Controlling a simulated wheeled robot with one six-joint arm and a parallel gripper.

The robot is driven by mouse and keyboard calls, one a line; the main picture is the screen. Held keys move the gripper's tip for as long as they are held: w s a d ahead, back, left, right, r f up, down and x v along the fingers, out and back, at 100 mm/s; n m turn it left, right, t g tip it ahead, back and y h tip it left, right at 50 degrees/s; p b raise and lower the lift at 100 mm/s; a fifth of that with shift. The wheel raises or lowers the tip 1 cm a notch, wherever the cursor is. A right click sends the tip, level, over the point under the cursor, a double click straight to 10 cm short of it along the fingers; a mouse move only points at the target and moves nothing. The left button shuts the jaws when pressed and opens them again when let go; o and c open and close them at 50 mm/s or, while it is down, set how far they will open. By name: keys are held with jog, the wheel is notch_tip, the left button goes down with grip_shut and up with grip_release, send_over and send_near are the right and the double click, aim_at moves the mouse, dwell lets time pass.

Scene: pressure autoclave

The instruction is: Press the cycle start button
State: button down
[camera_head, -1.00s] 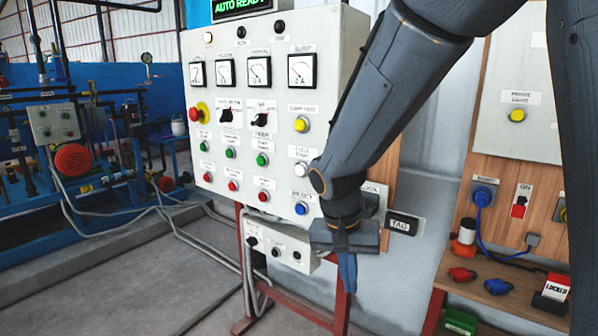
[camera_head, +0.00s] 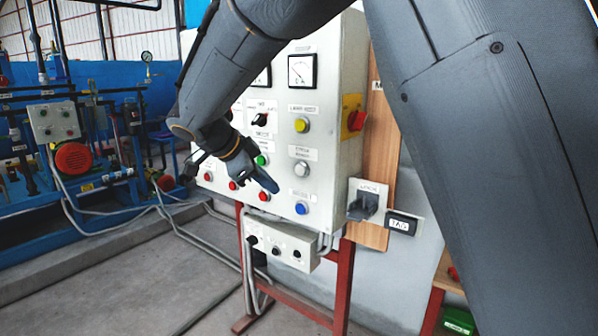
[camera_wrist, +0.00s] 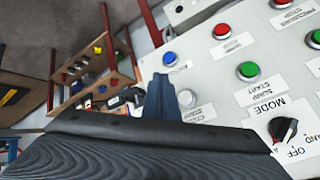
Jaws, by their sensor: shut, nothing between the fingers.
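The cycle start button is a round white button (camera_head: 301,169) on the right side of the white control panel (camera_head: 335,135), below a yellow button and above a blue one. In the wrist view the white button (camera_wrist: 186,97) shows beside its "cycle start" label. My gripper (camera_head: 268,183) is in front of the panel, to the left of and slightly below the white button in the head view. Its fingers are shut and empty. In the wrist view the closed fingers (camera_wrist: 158,90) appear just left of the button. I cannot tell whether they touch the panel.
Nearby are a blue button (camera_head: 301,208), a yellow button (camera_head: 301,125), red and green buttons, and a red emergency knob (camera_head: 355,120) on the panel's side. A small box (camera_head: 281,247) hangs below. My arm hides much of the panel.

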aim_at(300, 170)
jog(key=shift+w+a+r, duration=0.15)
jog(key=shift+a+r, duration=0.2)
jog(key=shift+a, duration=0.05)
jog(key=w+d, duration=0.5)
jog(key=w, duration=0.1)
jog(key=shift+w+d+p, duration=0.35)
jog(key=shift+d, duration=0.05)
jog(key=shift+w+d+f+b, duration=0.1)
jog(key=shift+w+d+b, duration=0.1)
jog(key=shift+b, duration=0.15)
dwell(1.9)
jog(key=shift+w+d, duration=0.1)
jog(key=shift+w, duration=0.05)
jog(key=shift+w+d+b, duration=0.3)
jog(key=shift+w+b, duration=0.05)
jog(key=shift+b, duration=0.25)
dwell(0.8)
dwell(0.3)
jog(key=shift+s+a+b, duration=0.55)
jog(key=shift+s, duration=0.15)
